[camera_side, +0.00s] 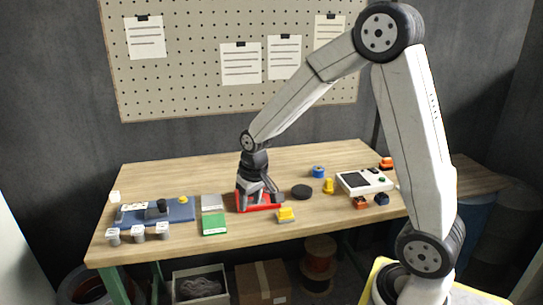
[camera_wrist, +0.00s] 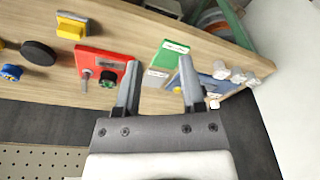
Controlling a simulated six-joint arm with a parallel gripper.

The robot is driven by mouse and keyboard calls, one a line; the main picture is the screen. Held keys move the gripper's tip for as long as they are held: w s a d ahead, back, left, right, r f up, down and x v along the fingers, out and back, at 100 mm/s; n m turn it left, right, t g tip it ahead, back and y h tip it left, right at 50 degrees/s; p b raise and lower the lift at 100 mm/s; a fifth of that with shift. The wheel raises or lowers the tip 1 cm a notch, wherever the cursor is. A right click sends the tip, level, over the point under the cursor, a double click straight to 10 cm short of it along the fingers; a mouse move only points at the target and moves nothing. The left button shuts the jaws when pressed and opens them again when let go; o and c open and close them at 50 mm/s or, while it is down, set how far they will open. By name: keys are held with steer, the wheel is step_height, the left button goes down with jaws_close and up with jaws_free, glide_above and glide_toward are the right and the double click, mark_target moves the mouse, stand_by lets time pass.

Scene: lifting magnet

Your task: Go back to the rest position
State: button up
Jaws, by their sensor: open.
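My gripper (camera_side: 257,190) is over the red box in the side view, pointing down. In the wrist view my gripper (camera_wrist: 160,68) shows two fingers spread apart with nothing between them. The red box (camera_wrist: 120,62) has a dark green knob, a small metal lever and a grey panel, and it lies just left of the fingers there. In the side view the fingers partly hide the red box (camera_side: 273,205). I cannot tell whether the fingers touch it.
A green and white plate (camera_side: 214,226) and a blue board (camera_side: 181,214) with several white-topped cylinders in front lie to the left. A black disc (camera_side: 302,191), a yellow block (camera_side: 286,216) and a white device (camera_side: 352,180) lie to the right. Space above the table is open.

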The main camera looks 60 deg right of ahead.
steer(key=s+a+f+n, duration=0.1)
steer(key=s+a+n, duration=0.2)
steer(key=s+a, duration=0.4)
steer(key=shift+s+a+f+t, duration=0.2)
steer(key=shift+s+t, duration=0.2)
steer(key=shift+s, duration=1.95)
